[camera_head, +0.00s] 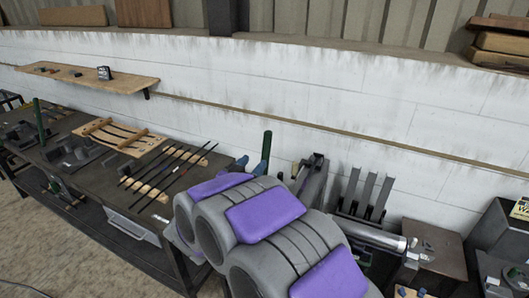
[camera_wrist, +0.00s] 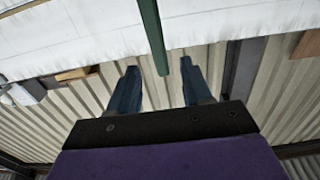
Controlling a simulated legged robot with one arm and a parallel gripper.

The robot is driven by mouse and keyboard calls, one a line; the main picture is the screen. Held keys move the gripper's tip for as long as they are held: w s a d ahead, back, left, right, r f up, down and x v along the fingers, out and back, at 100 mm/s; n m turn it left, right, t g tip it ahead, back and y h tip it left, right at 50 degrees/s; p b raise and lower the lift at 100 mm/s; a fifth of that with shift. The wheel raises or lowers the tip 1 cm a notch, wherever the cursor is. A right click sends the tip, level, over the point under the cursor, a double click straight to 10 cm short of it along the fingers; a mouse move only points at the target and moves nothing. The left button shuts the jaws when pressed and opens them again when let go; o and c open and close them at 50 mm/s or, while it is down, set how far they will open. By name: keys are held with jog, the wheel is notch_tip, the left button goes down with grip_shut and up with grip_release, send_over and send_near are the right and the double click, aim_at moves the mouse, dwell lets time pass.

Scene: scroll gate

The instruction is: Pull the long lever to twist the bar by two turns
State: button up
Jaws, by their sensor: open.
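A long dark green lever (camera_head: 267,146) stands upright just beyond my arm in the head view; its lower part is hidden behind my arm. In the wrist view the green lever (camera_wrist: 150,35) comes down from the top edge, and its end lies between my fingers in the picture. My gripper (camera_head: 252,166) has two blue fingers, spread apart and empty. In the wrist view the fingers of my gripper (camera_wrist: 160,78) stand on either side of the lever's end, with gaps on both sides. I cannot make out the bar that the lever twists.
A workbench (camera_head: 195,181) on the left carries thin dark rods (camera_head: 165,170) and a wooden rack (camera_head: 118,134). A shelf (camera_head: 88,77) is on the white wall behind. Grey metal uprights (camera_head: 368,192) and a silver cylinder (camera_head: 375,237) are to the right of my arm.

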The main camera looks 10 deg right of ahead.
aim_at(264, 151)
jog(key=x, duration=0.8)
jog(key=shift+w+d+b, duration=0.2)
jog(key=shift+d+b, duration=0.15)
jog(key=shift+d, duration=0.05)
jog(key=shift+a, duration=0.1)
jog(key=shift+a, duration=0.2)
jog(key=shift+c, duration=0.2)
jog(key=shift+c, duration=0.8)
jog(key=shift+s+d, duration=0.1)
jog(key=shift+d, duration=0.05)
jog(key=c, duration=0.5)
grip_shut()
